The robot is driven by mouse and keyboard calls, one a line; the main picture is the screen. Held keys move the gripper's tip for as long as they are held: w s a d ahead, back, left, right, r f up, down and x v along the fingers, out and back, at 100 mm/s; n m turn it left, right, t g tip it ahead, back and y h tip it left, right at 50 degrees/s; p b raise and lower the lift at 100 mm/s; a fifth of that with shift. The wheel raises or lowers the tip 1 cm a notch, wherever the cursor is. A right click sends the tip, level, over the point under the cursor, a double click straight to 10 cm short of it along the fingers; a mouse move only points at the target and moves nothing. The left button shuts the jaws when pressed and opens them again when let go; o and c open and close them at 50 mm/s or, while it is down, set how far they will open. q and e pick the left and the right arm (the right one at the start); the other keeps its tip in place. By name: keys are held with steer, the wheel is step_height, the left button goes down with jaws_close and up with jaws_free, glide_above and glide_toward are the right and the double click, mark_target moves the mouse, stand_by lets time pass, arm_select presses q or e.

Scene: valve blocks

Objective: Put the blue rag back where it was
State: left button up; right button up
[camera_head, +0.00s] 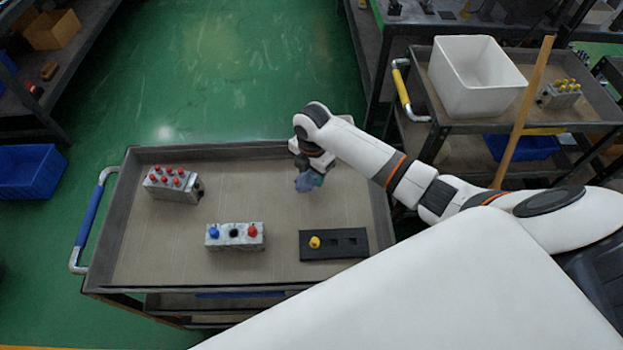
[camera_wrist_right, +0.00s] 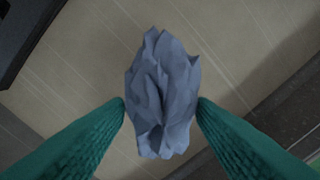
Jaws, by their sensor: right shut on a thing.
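The blue rag (camera_wrist_right: 162,95) is a crumpled grey-blue lump between the two green fingers of my right gripper (camera_wrist_right: 161,108) in the right wrist view. The fingers touch it on both sides. In the head view the rag (camera_head: 305,182) hangs at the tip of my right gripper (camera_head: 311,172), over the back right part of the cart top (camera_head: 260,185). I cannot tell exactly how high it is above the surface. My left gripper does not show.
A block with several red knobs (camera_head: 172,184) stands at the back left of the cart. A grey block (camera_head: 234,236) with blue, black and red parts is at the front middle. A black plate (camera_head: 333,245) with one yellow knob (camera_head: 314,242) lies right of it. The middle is clear.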

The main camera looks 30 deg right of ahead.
mark_target(311, 180)
steer(key=shift+f, duration=1.85)
steer(key=shift+f, duration=0.15)
steer(key=o, duration=0.9)
steer(key=shift+o, duration=0.2)
steer(key=shift+r, duration=0.3)
step_height(311, 180, up, 12)
steer(key=shift+s+f, duration=0.1)
